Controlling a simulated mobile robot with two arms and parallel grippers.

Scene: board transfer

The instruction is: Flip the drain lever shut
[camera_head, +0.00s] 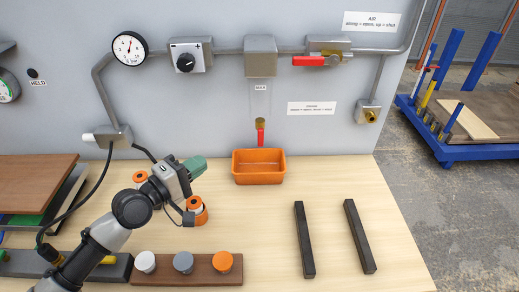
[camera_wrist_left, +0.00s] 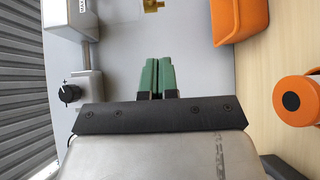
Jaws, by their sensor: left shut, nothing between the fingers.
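The red drain lever (camera_head: 261,136) hangs straight down from a small brass valve (camera_head: 260,122) under the clear bowl (camera_head: 260,98) on the grey panel. Its lower end is just above an orange bin (camera_head: 258,178). My left gripper (camera_head: 198,166) has green fingers, shut and empty, to the left of the bin and below the lever, apart from both. In the left wrist view the shut fingertips (camera_wrist_left: 157,62) point towards the panel. Part of the brass valve (camera_wrist_left: 152,5) shows at the top edge there; I cannot make out the red lever in that view.
A second red lever (camera_head: 308,61) lies horizontal on the upper pipe valve. A regulator with a black knob (camera_head: 185,62) is at upper left. Two dark bars (camera_head: 305,240) lie at right; the tabletop between is clear.

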